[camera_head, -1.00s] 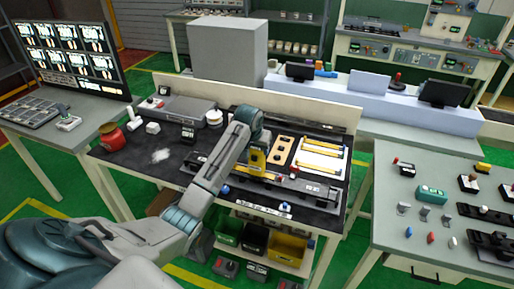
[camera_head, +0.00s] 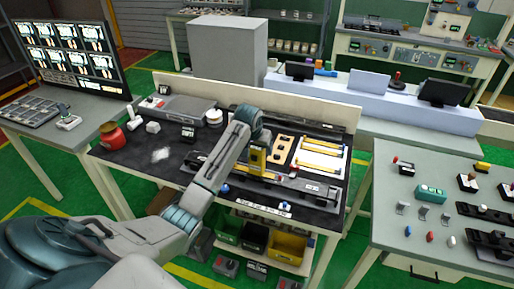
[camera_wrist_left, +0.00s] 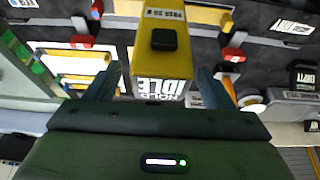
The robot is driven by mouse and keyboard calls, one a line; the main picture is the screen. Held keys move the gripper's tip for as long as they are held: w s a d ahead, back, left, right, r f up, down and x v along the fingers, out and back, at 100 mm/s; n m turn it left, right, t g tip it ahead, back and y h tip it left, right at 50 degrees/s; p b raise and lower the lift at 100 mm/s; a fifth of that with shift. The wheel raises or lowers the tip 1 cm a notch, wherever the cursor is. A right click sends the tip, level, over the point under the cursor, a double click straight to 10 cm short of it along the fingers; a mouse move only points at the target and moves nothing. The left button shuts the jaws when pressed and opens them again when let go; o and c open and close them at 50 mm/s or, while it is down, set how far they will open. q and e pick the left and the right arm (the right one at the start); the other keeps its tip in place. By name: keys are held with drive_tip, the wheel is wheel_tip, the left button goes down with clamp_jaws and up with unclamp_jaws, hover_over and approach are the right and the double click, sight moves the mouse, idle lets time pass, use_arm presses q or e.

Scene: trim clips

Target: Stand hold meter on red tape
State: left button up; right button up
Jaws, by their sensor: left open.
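The hold meter appears to be the yellow upright block with a black button and a white "HOLD IDLE" label (camera_wrist_left: 158,58). It also shows in the head view (camera_head: 256,158), standing on the dark workbench. My left gripper (camera_wrist_left: 155,82) is open, with one finger on each side of the meter in the wrist view and gaps on both sides. In the head view my left gripper (camera_head: 257,138) is at the meter, partly hidden by my wrist. I cannot pick out the red tape with certainty; small red pieces (camera_wrist_left: 233,55) show beside the meter.
A tan wooden piece (camera_head: 281,149) and a white panel with yellow bars (camera_head: 320,157) lie right of the meter. A red jar (camera_head: 112,135) stands at the left of the bench. Coloured bins (camera_head: 288,246) sit below.

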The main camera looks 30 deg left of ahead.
use_arm(q)
drive_tip(key=shift+r, duration=0.2)
drive_tip(key=b+v, duration=0.4)
drive_tip(key=v, duration=0.6)
drive_tip(key=shift+s, duration=0.2)
